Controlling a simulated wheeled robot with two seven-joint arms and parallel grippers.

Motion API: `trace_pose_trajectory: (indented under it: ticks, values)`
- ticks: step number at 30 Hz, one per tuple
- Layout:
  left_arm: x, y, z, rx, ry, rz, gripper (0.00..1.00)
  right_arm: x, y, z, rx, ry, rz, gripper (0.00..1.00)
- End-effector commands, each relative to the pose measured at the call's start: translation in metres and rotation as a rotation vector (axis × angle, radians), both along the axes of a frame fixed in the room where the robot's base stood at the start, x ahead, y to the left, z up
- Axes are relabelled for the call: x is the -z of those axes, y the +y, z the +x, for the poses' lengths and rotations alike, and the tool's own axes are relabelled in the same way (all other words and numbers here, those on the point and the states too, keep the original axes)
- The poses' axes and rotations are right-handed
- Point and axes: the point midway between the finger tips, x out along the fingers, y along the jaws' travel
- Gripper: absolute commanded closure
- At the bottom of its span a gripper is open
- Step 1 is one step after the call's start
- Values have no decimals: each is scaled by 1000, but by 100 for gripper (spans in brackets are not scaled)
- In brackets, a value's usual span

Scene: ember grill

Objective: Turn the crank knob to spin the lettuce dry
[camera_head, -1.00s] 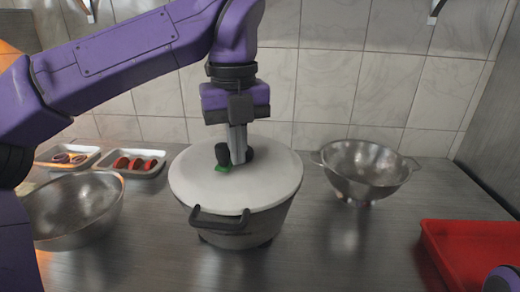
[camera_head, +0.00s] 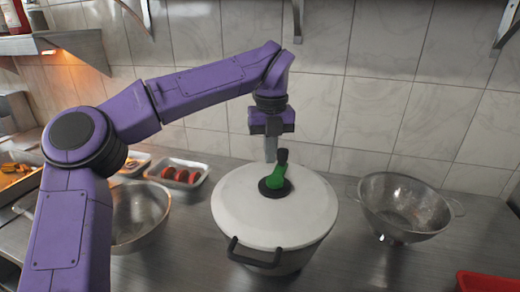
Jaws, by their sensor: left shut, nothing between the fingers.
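The salad spinner (camera_head: 240,205) is a pot with a white lid and a dark front handle (camera_head: 258,254), standing on the steel counter. My left gripper (camera_head: 270,158) points down just behind and to the left of the knob. Its fingers are shut with nothing between them. Whether they touch the knob I cannot tell. Any lettuce is hidden under the lid. My right gripper is out of view.
A steel colander (camera_head: 402,207) stands right of the spinner, and a steel bowl (camera_head: 140,208) stands left, partly behind my left arm. A tray with red slices (camera_head: 178,175) is behind. A red tray (camera_head: 487,282) is at the lower right.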

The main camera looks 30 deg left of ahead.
Motion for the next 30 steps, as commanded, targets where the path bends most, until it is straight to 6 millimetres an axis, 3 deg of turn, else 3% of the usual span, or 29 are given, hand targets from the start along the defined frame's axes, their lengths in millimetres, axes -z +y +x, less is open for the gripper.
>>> trace_pose_trajectory:
  ticks: [6, 7, 9, 19, 23, 30]
  values:
    - [0, -1, 1, 1, -1, 0, 100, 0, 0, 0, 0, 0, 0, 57]
    - [0, -1, 1, 1, -1, 0, 96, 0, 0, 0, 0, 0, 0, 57]
    - [0, -1, 1, 1, -1, 0, 73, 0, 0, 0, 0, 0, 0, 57]
    - [-4, -1, 1, 1, -2, 0, 73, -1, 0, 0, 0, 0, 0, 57]
    - [-27, -2, 1, -1, -6, 2, 73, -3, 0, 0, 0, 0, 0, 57]
    - [-85, -1, 2, -1, -5, 2, 73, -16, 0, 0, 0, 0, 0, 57]
